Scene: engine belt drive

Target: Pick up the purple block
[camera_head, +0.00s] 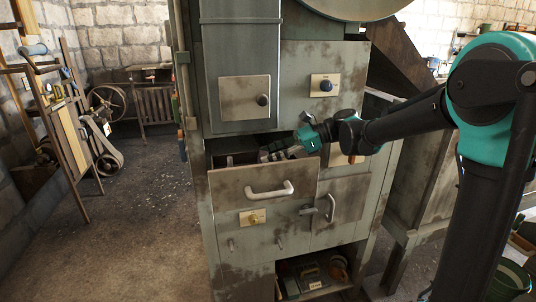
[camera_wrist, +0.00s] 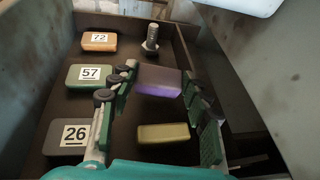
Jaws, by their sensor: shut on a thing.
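The purple block (camera_wrist: 158,82) is in the open drawer (camera_head: 265,187), between the two fingertips of my gripper (camera_wrist: 160,77) in the wrist view. My gripper is shut on it, with one finger at its left and one at its right. In the head view my gripper (camera_head: 272,153) reaches into the drawer from the right. The purple block is hidden there behind the drawer front. I cannot tell whether the block still touches the drawer floor.
An orange block marked 72 (camera_wrist: 99,41), a green block marked 57 (camera_wrist: 89,77) and a grey block marked 26 (camera_wrist: 66,136) lie left. A yellow block (camera_wrist: 163,133) lies nearer. A bolt (camera_wrist: 151,39) stands behind.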

